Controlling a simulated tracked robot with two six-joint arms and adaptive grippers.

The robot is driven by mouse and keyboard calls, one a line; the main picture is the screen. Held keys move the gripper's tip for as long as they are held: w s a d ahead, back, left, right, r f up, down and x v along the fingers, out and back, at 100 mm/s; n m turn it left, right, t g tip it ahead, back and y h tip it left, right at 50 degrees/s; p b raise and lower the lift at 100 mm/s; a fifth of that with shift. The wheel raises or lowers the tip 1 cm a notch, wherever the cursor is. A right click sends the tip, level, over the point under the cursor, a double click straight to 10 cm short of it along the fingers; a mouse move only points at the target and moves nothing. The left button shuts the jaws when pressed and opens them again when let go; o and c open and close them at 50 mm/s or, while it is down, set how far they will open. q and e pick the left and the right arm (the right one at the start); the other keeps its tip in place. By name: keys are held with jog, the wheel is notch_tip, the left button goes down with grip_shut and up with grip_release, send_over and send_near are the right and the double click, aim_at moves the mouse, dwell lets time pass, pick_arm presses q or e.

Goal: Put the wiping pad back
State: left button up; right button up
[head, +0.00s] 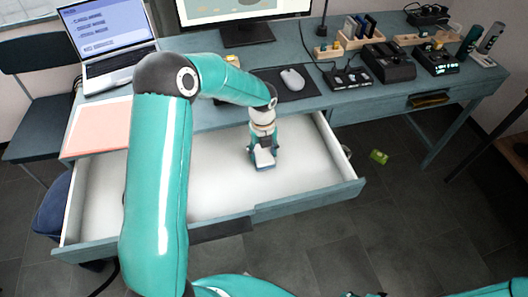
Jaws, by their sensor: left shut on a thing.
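My left gripper (262,156) points down inside the open, white-lined drawer (210,182), in its right half. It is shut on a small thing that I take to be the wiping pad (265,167). Only a bluish edge of the pad shows below the fingers; the rest is hidden. I cannot tell whether it touches the drawer floor. The visible drawer floor around it is bare. My left arm crosses in front of the drawer's left half and hides part of it. My right gripper does not show clearly; only parts of my right arm are at the bottom edge.
The desk (200,115) above the drawer holds a laptop (105,35), a monitor (245,32), a mouse (292,80) on a dark mat and several devices at right. A chair (35,85) stands left. A yellow-green item (378,157) lies on the floor right of the drawer.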

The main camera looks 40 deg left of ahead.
aim_at(263, 154)
pick_arm(q)
jog(key=shift+f, duration=0.1)
jog(key=o, duration=1)
notch_tip(263, 154, up, 12)
jog(key=shift+r+p, duration=0.2)
jog(key=shift+p, duration=0.3)
